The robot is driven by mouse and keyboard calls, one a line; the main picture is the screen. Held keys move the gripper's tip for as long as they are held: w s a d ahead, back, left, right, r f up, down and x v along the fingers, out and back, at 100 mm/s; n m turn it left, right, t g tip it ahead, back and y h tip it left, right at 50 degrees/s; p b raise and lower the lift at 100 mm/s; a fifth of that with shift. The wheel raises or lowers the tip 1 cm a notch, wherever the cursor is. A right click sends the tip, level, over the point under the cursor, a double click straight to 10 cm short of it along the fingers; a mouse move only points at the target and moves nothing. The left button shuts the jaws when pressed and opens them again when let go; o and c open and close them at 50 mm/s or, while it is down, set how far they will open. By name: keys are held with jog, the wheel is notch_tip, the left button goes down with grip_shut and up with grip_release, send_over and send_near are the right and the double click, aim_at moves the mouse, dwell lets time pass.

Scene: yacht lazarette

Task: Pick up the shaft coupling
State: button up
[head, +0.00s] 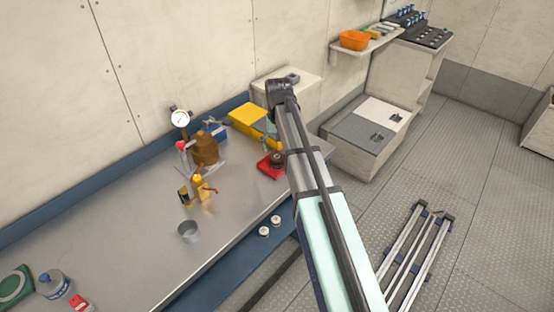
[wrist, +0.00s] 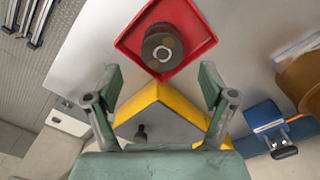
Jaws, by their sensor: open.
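The shaft coupling (wrist: 150,40), a dark, thick metal ring with a lighter bore, stands in a shallow red tray (wrist: 205,38) at the top of the wrist view. In the head view the coupling (head: 278,161) and tray (head: 264,168) sit near the bench's far right end, beside my arm. My gripper (wrist: 160,73) is open and empty, its two green fingers spread wide. The coupling lies beyond the fingertips, centred between them and not touching either. In the head view my arm hides most of the gripper.
A yellow angular object with a grey face (wrist: 160,123) lies below the gap between my fingers. A blue clamp-like item (wrist: 264,118) and a brown cylinder (wrist: 303,82) stand to the right. The metal bench (head: 130,225) has clear room in its middle, near a grey cup (head: 189,232).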

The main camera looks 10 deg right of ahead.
aim_at(277, 156)
jog(key=shift+s+a+f+p, duration=0.1)
jog(key=shift+f+p, duration=0.45)
jog(key=shift+f, duration=0.9)
jog(key=shift+a+f+p, duration=0.1)
jog(key=shift+f+p, duration=0.4)
jog(key=shift+f, duration=0.9)
jog(key=c, duration=1.4)
